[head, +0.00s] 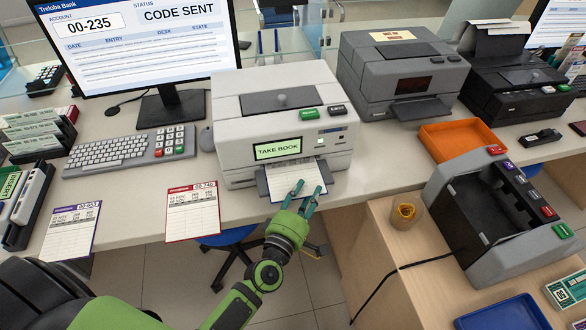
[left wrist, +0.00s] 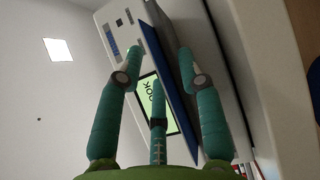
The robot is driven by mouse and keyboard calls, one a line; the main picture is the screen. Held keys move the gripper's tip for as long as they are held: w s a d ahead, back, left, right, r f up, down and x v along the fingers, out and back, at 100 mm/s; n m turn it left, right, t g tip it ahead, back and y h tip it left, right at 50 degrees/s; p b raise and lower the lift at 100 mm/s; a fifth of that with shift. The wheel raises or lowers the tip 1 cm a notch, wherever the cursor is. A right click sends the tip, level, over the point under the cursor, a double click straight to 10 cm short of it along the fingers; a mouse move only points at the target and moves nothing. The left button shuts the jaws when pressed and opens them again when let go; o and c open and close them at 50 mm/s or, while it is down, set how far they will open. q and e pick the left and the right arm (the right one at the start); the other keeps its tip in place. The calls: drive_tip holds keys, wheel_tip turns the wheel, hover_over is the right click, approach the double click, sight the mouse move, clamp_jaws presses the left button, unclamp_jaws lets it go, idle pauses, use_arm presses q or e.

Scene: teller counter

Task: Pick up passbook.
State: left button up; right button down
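An open passbook (head: 293,177) with white printed pages sticks out of the front slot of the light grey passbook printer (head: 236,155), whose display (head: 278,149) reads TAKE BOOK. My left gripper (head: 304,194) is at the near edge of the passbook, partly covering it. In the left wrist view, its teal fingers (left wrist: 158,52) are spread apart on both sides of a thin dark blue slab (left wrist: 168,75), which looks like the passbook's cover edge-on. I see a gap between fingers and slab; contact is not clear. My right gripper is in neither view.
Two other passbooks, one purple-edged (head: 71,230) and one red-edged (head: 193,211), lie at the counter's front left. A keyboard (head: 120,151) and monitor (head: 140,45) stand behind. A second grey printer (head: 402,70), an orange tray (head: 462,140) and a note counter (head: 500,215) are to the right.

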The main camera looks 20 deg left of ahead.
use_arm(q)
clamp_jaws()
drive_tip(key=shift+r, duration=0.15)
drive_tip(key=shift+r, duration=0.2)
drive_tip(key=s+d+b, duration=0.3)
drive_tip(key=s+d, duration=0.7)
drive_tip(key=s, duration=0.5)
